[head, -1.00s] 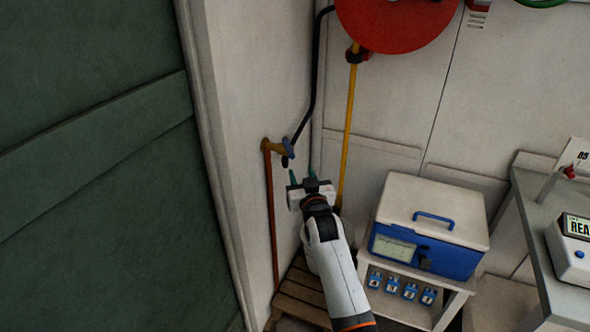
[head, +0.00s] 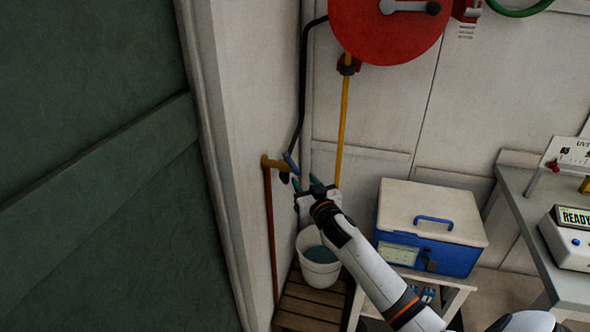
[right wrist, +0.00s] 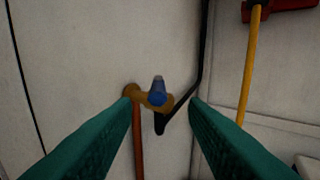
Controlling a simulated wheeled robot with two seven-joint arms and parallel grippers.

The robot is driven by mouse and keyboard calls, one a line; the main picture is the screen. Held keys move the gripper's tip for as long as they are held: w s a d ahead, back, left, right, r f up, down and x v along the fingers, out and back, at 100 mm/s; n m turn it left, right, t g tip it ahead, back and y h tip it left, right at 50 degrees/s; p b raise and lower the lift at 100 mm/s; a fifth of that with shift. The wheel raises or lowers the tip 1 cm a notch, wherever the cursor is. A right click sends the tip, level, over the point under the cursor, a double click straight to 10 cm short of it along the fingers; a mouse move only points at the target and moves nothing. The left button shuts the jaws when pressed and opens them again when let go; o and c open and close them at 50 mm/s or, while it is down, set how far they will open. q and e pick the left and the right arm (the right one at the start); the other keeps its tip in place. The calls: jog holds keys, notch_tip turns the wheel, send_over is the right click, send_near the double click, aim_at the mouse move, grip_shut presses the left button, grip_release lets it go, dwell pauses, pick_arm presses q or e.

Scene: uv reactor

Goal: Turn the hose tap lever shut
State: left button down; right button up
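The hose tap (head: 272,162) is a brass fitting on the white wall, at the top of a copper pipe. Its blue lever (head: 290,162) is on the tap's outer end. In the right wrist view the tap (right wrist: 147,98) lies ahead between the fingers, with the blue lever (right wrist: 158,90) standing up on it. My right gripper (head: 306,184) is just below and to the right of the tap. Its green fingers are spread apart with nothing between them, and no contact with the lever shows. My left gripper is not in view.
A black hose (head: 302,90) runs from the tap up toward a red reel (head: 385,25). A white bucket (head: 318,268) stands on a wooden pallet (head: 305,305) below. A blue and white box (head: 430,225) and a grey bench (head: 540,205) are at right.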

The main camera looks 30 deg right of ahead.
aim_at(299, 175)
jog(key=x, duration=0.4)
jog(key=shift+w+a, duration=0.15)
jog(key=shift+w, duration=0.15)
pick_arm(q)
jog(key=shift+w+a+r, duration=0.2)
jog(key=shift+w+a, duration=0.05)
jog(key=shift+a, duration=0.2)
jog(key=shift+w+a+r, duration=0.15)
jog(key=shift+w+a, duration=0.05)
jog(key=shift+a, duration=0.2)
pick_arm(e)
jog(key=shift+x, duration=0.85)
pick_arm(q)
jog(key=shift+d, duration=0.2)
pick_arm(e)
jog(key=shift+s, duration=0.1)
grip_shut()
